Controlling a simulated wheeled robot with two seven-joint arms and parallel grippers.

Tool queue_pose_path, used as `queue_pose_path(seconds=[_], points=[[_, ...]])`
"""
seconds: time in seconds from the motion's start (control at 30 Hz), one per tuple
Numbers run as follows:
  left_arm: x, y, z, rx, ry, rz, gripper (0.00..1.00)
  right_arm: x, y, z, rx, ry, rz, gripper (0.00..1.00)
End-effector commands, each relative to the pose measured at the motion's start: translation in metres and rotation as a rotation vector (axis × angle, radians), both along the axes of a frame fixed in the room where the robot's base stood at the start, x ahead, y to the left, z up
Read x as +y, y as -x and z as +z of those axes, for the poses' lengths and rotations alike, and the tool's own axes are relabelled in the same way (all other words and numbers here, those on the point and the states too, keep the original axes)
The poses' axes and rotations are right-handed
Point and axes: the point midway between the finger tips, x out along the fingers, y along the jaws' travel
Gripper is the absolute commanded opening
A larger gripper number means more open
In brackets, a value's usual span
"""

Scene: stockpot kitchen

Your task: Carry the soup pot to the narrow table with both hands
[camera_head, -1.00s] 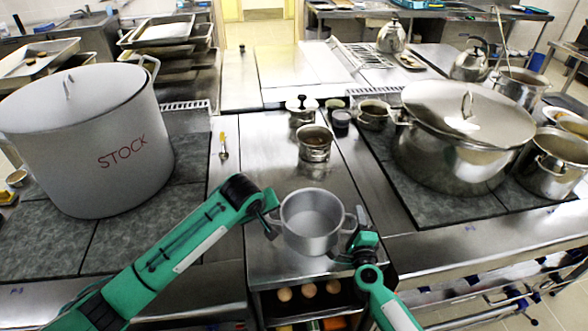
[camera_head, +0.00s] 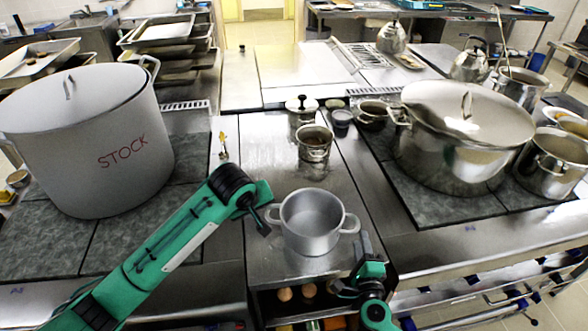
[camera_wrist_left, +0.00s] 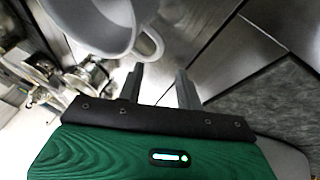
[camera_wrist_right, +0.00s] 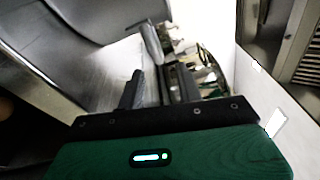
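The soup pot (camera_head: 312,240), a light grey two-handled pot with no lid, stands upright on the front of the narrow steel table (camera_head: 262,140). My left gripper (camera_head: 263,229) is open beside the pot's left handle. In the left wrist view its fingers (camera_wrist_left: 160,82) are apart and empty, with the handle (camera_wrist_left: 150,46) beyond their tips. My right gripper (camera_head: 365,243) is below and right of the right handle (camera_head: 350,223). In the right wrist view its fingers (camera_wrist_right: 158,80) are apart, with that handle (camera_wrist_right: 151,43) beyond them.
Two small pots, one open (camera_head: 314,145) and one lidded (camera_head: 301,108), stand farther back on the narrow table. A large STOCK pot (camera_head: 90,150) is at left and a large lidded steel pot (camera_head: 455,150) at right. Eggs (camera_head: 285,294) sit on a shelf below.

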Motion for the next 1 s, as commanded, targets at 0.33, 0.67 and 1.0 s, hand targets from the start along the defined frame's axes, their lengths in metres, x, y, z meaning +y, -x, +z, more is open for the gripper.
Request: queue_pose_path(seconds=[0.33,0.67,1.0], points=[[0.0,0.0,0.0,0.0,0.0,0.0,0.36,-0.003,0.034,-0.001,0.0,0.001,-0.001,0.36],[0.0,0.0,0.0,0.0,0.0,0.0,0.36,-0.003,0.035,-0.001,-0.001,0.001,0.0,0.36],[-0.005,0.019,-0.015,0.007,-0.002,-0.053,0.36,0.014,0.045,0.014,-0.04,0.076,0.094,0.36]])
